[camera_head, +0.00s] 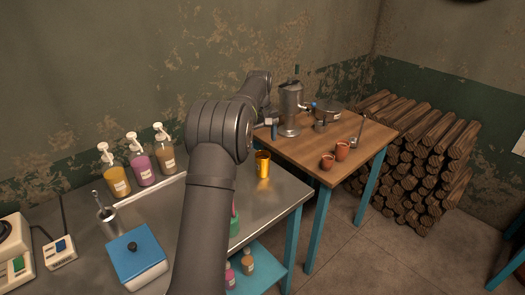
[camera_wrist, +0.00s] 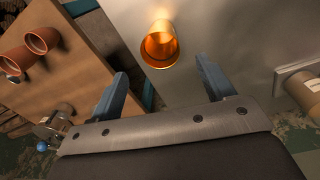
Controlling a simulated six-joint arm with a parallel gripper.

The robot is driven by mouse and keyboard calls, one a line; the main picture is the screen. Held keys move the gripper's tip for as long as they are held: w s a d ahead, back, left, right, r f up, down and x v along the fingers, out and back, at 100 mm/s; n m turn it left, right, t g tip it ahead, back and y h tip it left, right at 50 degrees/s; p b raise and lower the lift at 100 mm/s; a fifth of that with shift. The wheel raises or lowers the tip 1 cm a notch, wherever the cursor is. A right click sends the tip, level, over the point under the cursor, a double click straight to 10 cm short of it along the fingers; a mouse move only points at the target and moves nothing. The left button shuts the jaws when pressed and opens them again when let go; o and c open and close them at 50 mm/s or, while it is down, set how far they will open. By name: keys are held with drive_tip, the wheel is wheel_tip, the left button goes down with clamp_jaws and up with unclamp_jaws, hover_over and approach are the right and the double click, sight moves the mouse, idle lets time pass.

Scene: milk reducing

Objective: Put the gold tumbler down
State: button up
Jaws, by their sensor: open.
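The gold tumbler (camera_head: 263,165) stands upright on the grey metal table (camera_head: 285,195), close to its right end. In the wrist view the tumbler (camera_wrist: 159,46) lies beyond the fingertips, roughly between them, and touches neither. My gripper (camera_wrist: 162,75) is open and empty, with its two blue-grey fingers spread wide. In the head view my arm covers much of the metal table, and the fingers (camera_head: 274,130) show only in part, near the wooden table's left edge.
The wooden table (camera_head: 350,130) to the right holds a metal dispenser (camera_head: 290,108), a dark pot (camera_head: 326,107) and two terracotta cups (camera_head: 341,151). Pump bottles (camera_head: 141,167) stand along the back left. A blue-lidded box (camera_head: 137,255) sits at the front. Stacked logs (camera_head: 425,165) are far right.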

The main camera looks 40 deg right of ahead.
sight(263, 157)
wheel_tip(263, 157, up, 4)
drive_tip(key=shift+a+f, duration=0.1)
idle(0.4)
drive_tip(key=f, duration=1.2)
drive_tip(key=shift+s+d+f, duration=0.1)
drive_tip(key=shift+d+f, duration=0.05)
drive_tip(key=shift+d, duration=0.1)
drive_tip(key=shift+r, duration=2.1)
